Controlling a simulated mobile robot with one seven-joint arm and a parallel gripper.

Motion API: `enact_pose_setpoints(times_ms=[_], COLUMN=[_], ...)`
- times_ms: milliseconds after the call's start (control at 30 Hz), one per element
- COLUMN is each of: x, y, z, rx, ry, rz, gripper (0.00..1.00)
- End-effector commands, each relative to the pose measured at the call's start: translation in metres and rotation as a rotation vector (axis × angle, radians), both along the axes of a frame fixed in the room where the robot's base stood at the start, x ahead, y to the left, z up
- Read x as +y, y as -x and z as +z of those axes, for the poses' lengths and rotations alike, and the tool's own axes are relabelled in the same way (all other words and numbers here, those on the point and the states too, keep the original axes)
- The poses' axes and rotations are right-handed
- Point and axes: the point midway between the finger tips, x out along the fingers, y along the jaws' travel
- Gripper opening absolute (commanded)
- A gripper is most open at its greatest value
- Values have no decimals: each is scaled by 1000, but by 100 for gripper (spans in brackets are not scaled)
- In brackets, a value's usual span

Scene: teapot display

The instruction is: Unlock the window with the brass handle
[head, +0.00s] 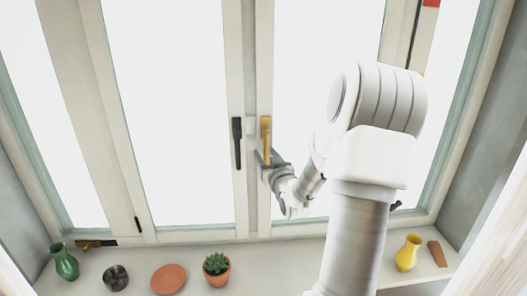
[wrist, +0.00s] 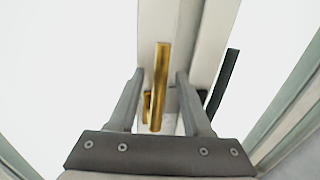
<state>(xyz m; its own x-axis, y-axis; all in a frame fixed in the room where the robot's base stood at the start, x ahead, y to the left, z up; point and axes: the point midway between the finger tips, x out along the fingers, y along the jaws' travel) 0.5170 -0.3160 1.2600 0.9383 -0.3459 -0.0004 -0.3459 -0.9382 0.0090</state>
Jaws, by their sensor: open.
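The brass handle (head: 266,138) is on the window frame at the middle and points straight down. In the wrist view the brass handle (wrist: 160,85) lies between my two open fingers, with a gap on each side. My gripper (head: 264,158) is open at the handle's lower end; the wrist view shows its fingertips (wrist: 160,75) on either side of the handle. Whether a finger touches the handle in the head view, I cannot tell. The window (head: 317,60) that carries the brass handle appears closed.
A black handle (head: 237,143) hangs on the neighbouring frame just left; it also shows in the wrist view (wrist: 223,82). On the sill stand a green vase (head: 66,264), a dark pot (head: 116,278), a terracotta saucer (head: 168,279), a potted succulent (head: 216,270) and a yellow jug (head: 408,254).

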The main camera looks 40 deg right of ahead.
Motion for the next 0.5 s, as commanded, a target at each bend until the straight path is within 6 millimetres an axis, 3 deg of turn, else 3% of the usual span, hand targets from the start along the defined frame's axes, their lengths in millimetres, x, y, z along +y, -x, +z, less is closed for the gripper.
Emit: enact_pose_setpoints(times_ms=[433, 500], x=[0, 0], y=[1, 1], z=[0, 0], rx=[0, 0], ry=[0, 0], rz=[0, 0], gripper=[50, 39])
